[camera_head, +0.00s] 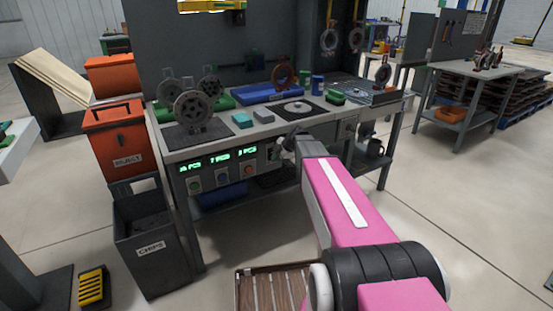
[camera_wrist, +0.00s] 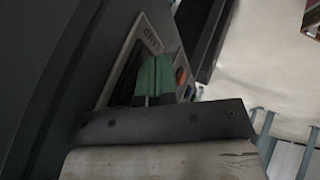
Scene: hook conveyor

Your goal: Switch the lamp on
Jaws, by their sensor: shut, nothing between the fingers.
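A plate with a label that appears to read LAMP (camera_wrist: 150,38) shows tilted in the wrist view, on a dark bench front. My gripper (camera_wrist: 155,78) has its two green fingertips together right in front of this plate, hiding part of it; I cannot tell whether they touch it. The switch itself is not clearly visible behind the fingers. In the head view my gripper (camera_head: 283,150) is at the front edge of the workbench, right of the control panel (camera_head: 220,170), mostly hidden by my pink arm. I cannot make out the lamp itself for certain.
The panel carries green displays and a green button (camera_head: 194,186), blue button (camera_head: 222,179) and orange button (camera_head: 249,170). The workbench (camera_head: 262,131) holds wheels and trays. An orange reject bin (camera_head: 115,140) and a grey chips bin (camera_head: 150,245) stand left.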

